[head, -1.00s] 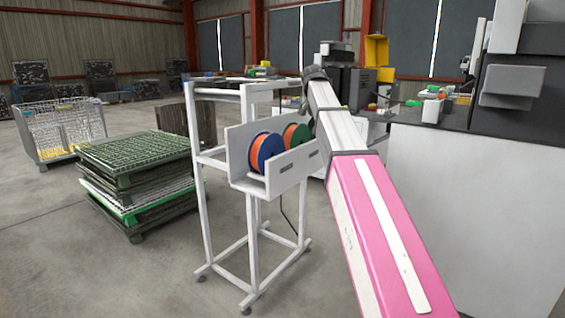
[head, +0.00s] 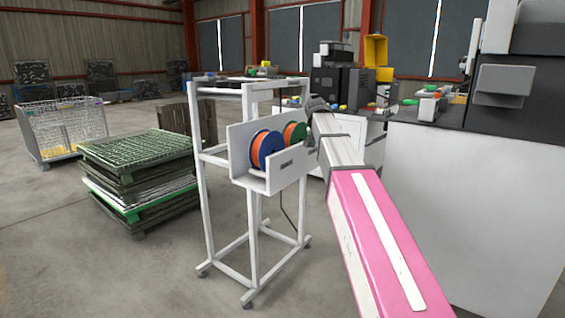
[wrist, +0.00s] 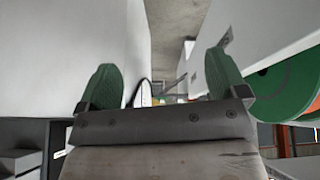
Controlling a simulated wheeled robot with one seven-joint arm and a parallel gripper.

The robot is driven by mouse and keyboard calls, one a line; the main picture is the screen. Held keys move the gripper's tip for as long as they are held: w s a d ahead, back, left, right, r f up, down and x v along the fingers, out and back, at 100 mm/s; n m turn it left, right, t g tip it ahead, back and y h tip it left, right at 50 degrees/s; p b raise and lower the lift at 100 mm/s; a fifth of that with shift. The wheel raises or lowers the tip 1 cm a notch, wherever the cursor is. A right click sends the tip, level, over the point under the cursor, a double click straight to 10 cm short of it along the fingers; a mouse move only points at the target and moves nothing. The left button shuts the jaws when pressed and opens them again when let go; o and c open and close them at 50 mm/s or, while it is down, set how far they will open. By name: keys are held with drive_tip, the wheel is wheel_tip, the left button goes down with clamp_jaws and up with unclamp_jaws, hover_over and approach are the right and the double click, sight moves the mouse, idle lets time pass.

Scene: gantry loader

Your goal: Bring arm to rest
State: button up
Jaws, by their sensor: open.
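My arm, pink and white, reaches forward from the lower right in the head view, its far end beside the white stand (head: 204,190). My gripper (wrist: 168,88) shows in the wrist view with its two green-padded fingers spread apart and nothing between them. In the head view the gripper itself is hidden behind the arm. The spool holder (head: 246,178) on the stand carries a blue-and-orange spool (head: 267,150) and a green-and-orange spool (head: 294,134). A spool edge (wrist: 285,85) shows close to the right finger in the wrist view.
A white cabinet (head: 465,210) stands close on the right of my arm. Stacked green pallets (head: 135,165) and a wire-mesh crate (head: 62,128) stand to the left. Dark machines (head: 340,85) stand behind. Open floor lies at the front left.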

drive_tip(key=s+f+n+g+y, duration=0.1)
drive_tip(key=s+f+n, duration=0.1)
drive_tip(key=s+f, duration=0.8)
drive_tip(key=s+d+f+n+g+y, duration=0.1)
drive_tip(key=s+f+g, duration=0.1)
drive_tip(key=s+f, duration=0.8)
drive_tip(key=s+d+f+n+g+y, duration=0.1)
drive_tip(key=s+f, duration=0.9)
drive_tip(key=f, duration=1.1)
drive_tip(key=shift+s+f+n, duration=0.25)
drive_tip(key=shift+s+n, duration=0.15)
drive_tip(key=shift+n, duration=0.4)
